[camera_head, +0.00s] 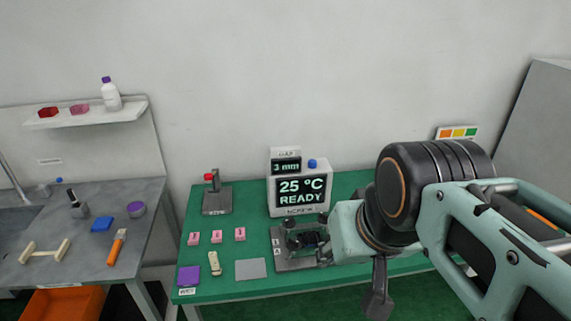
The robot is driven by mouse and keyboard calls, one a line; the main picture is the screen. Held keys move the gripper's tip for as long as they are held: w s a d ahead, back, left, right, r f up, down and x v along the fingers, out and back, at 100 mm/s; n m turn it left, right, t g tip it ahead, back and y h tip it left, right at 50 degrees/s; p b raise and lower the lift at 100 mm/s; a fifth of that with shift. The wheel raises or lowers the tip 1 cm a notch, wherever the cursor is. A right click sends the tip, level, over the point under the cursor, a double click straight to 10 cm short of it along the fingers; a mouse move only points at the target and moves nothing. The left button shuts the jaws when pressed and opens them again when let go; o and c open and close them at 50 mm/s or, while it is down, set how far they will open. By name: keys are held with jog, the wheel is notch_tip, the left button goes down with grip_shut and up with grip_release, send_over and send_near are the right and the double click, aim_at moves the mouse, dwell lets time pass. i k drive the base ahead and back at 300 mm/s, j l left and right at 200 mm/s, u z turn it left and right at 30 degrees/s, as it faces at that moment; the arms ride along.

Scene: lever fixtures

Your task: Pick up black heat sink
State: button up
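A dark, blocky part (306,240), which may be the black heat sink, sits at the grey lever fixture (293,264) on the green bench. It is small and partly covered, so I cannot make out fins. My arm reaches in from the right, and its pale wrist end is just right of the fixture, overlapping its right side in the picture. My gripper's fingers are not clearly distinguishable from the dark parts at the fixture. I cannot tell whether they touch or hold anything.
A display box (299,190) reading 25 °C READY stands behind the fixture. A red-topped lever stand (216,195), pink tags (217,237), a grey plate (251,269), a cream object (214,263) and a purple pad (188,276) occupy the left. Some green surface (225,290) is clear at front.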

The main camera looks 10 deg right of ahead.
aim_at(309, 238)
jog(key=i+l, duration=0.15)
jog(key=i+l+u, duration=0.1)
jog(key=i, duration=0.3)
jog(key=i+l+u, duration=0.15)
jog(key=u, duration=0.5)
jog(key=l, duration=0.3)
jog(key=i+l, duration=0.15)
jog(key=l, duration=0.15)
jog(key=z, duration=0.05)
